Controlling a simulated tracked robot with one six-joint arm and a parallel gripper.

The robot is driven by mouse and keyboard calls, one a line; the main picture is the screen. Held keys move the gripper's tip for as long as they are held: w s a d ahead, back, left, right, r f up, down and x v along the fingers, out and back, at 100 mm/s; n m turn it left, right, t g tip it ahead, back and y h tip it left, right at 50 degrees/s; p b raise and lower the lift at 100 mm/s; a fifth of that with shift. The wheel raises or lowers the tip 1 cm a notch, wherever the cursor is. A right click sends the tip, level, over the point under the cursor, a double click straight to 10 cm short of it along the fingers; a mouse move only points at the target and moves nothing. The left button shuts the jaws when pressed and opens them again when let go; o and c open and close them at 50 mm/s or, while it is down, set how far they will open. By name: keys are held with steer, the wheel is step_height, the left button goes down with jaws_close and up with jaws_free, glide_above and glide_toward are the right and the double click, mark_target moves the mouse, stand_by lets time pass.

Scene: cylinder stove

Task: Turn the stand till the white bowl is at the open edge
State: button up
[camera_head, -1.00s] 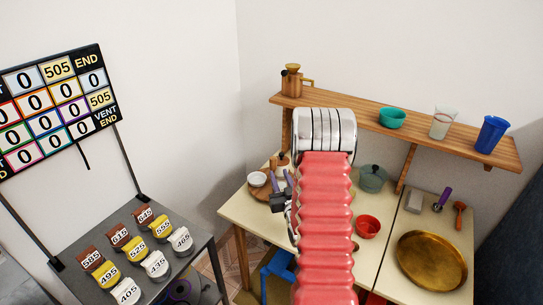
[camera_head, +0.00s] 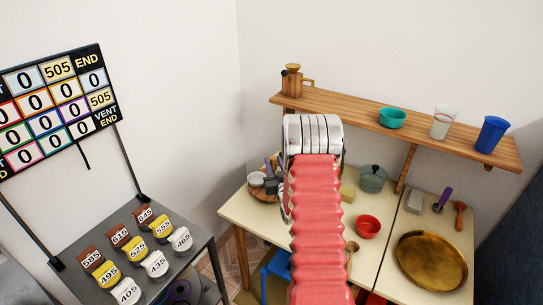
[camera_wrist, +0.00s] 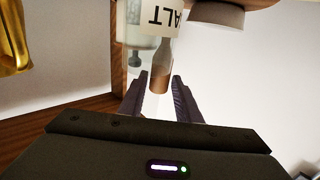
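The round wooden stand (camera_head: 256,193) is at the back left of the cream table, partly hidden by my arm. The white bowl (camera_head: 257,179) is on its left side. My gripper (camera_wrist: 158,88) is open in the wrist view, fingers apart, with nothing clearly held. In the head view my gripper is at the stand, just right of the bowl, mostly hidden by my arm. The wrist view is upside down. A salt-labelled shaker (camera_wrist: 161,62) shows beyond the fingers. A pale round bowl-like thing (camera_wrist: 216,14) is at the top, under a tan edge.
A red bowl (camera_head: 367,227), a lidded green pot (camera_head: 373,179) and a yellow block (camera_head: 347,194) are on the table. A brass pan (camera_head: 431,261) lies at the right. A wooden shelf (camera_head: 460,138) runs above. A grey rack of numbered tags (camera_head: 172,262) stands at the left.

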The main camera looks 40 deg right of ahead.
steer(key=shift+x, duration=2.8)
jaws_close()
